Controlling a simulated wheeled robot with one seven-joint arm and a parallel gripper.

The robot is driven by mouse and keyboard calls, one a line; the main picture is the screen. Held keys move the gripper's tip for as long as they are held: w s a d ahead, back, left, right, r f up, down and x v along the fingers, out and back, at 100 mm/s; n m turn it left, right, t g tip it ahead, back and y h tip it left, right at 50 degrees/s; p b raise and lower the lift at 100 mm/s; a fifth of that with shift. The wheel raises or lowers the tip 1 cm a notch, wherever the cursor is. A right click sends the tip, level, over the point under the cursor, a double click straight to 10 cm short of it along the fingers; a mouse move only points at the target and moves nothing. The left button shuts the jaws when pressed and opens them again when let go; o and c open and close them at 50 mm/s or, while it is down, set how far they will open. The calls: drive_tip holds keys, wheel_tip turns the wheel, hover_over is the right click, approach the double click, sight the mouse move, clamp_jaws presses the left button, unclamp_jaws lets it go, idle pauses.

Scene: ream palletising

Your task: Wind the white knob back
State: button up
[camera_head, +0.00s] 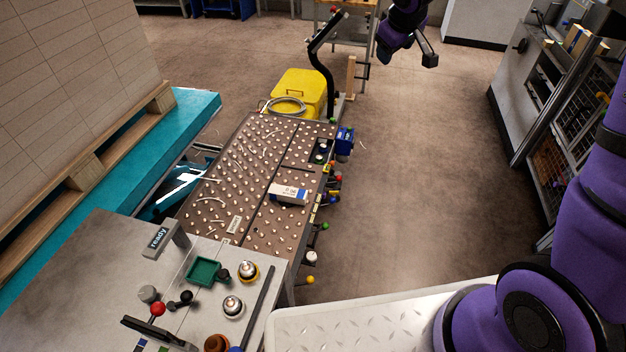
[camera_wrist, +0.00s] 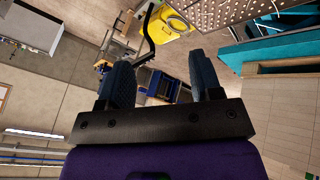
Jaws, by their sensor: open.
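A white round knob (camera_head: 311,257) sticks out on a stem from the right side of the ball-topped table (camera_head: 255,215), between a green knob (camera_head: 325,226) and a yellow knob (camera_head: 310,280). I cannot tell from the labels which one the task means. My gripper (camera_head: 408,55) is raised at the top of the head view, far from both knobs. In the wrist view its two dark fingers (camera_wrist: 163,82) are apart with nothing between them. No white knob can be made out there.
A white-and-blue ream (camera_head: 289,194) lies on the ball table. The console (camera_head: 85,275) holds a green tray (camera_head: 204,271), push buttons and a red-topped lever (camera_head: 157,309). A yellow bin (camera_head: 300,91) and black post stand beyond. The floor right of the table is clear up to the rack (camera_head: 560,130).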

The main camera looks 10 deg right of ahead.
drive_tip(key=w+a+f+n+y, duration=0.1)
drive_tip(key=w+a+f+n, duration=0.15)
drive_tip(key=w+f, duration=0.4)
drive_tip(key=w+a+f+n, duration=0.1)
drive_tip(key=w+a+f, duration=0.2)
drive_tip(key=f, duration=0.7)
drive_tip(key=n+g+y, duration=0.5)
drive_tip(key=n+g, duration=0.1)
drive_tip(key=n, duration=0.3)
approach(312, 256)
drive_tip(key=shift+m, duration=0.25)
drive_tip(key=x, duration=0.9)
drive_tip(key=shift+f, duration=0.1)
drive_tip(key=shift+c, duration=0.4)
